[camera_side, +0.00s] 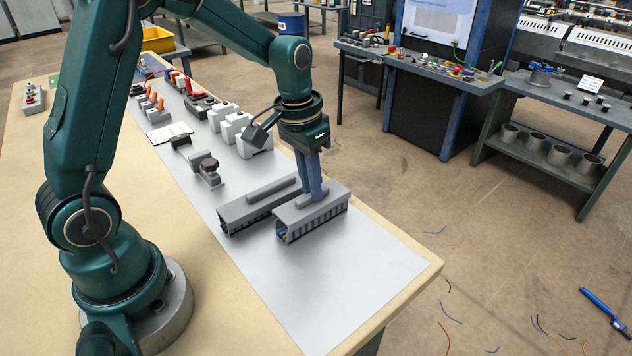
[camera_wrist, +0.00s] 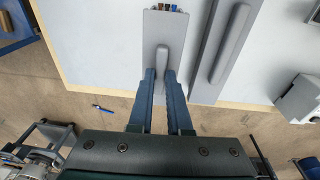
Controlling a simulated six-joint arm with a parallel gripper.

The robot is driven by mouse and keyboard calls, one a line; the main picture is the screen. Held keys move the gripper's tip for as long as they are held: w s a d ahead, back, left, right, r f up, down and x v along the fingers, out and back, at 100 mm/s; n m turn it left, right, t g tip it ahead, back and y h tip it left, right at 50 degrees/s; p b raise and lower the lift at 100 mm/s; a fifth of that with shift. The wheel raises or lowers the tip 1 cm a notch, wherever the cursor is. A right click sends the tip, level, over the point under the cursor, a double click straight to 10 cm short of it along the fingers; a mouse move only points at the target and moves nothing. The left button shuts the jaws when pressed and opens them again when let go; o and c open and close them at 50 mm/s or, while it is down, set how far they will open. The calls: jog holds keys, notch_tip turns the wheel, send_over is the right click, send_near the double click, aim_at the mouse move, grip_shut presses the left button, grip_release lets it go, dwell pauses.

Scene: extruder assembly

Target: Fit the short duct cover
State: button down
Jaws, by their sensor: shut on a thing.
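The short duct cover (camera_side: 293,214) is a grey plate with a raised grip bar. It lies along the top of the short slotted duct (camera_side: 318,222), at the near right of the mat. Coloured wire ends show in the duct's open end. I cannot tell whether the cover is pressed fully down. My gripper (camera_side: 318,196) points down and is shut on the cover's grip bar. In the wrist view the two fingers (camera_wrist: 160,75) pinch the bar of the cover (camera_wrist: 153,22), and wire ends show past the cover's far edge. The cover hides most of the duct.
A longer covered duct (camera_side: 240,213) runs parallel on the left, a narrow gap away; its cover with a long bar shows in the wrist view (camera_wrist: 205,70). A grey clamp-like part (camera_side: 207,172) and white blocks (camera_side: 232,127) stand farther back. The mat's front (camera_side: 340,285) is clear.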

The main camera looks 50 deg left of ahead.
jog(key=shift+f, duration=0.75)
dwell(0.5)
jog(key=c, duration=0.8)
grip_release()
